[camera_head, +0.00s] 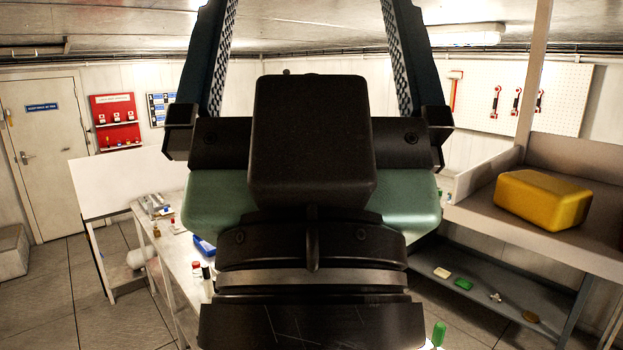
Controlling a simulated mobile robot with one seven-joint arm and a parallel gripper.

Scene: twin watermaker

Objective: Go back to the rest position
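My gripper (308,45) fills the middle of the head view, raised close to the camera and pointing up. Its two long fingers stand wide apart with textured pads facing each other, and the tips run off the top edge. Nothing shows between the visible parts of the fingers. The gripper body and wrist hide the centre of the room behind them.
A white table (172,257) with small bottles and a blue item (204,245) stands at left. A shelf unit at right carries a yellow case (543,199), with small items on its lower shelf (480,296). Floor (50,290) is open at left, before a door (45,150).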

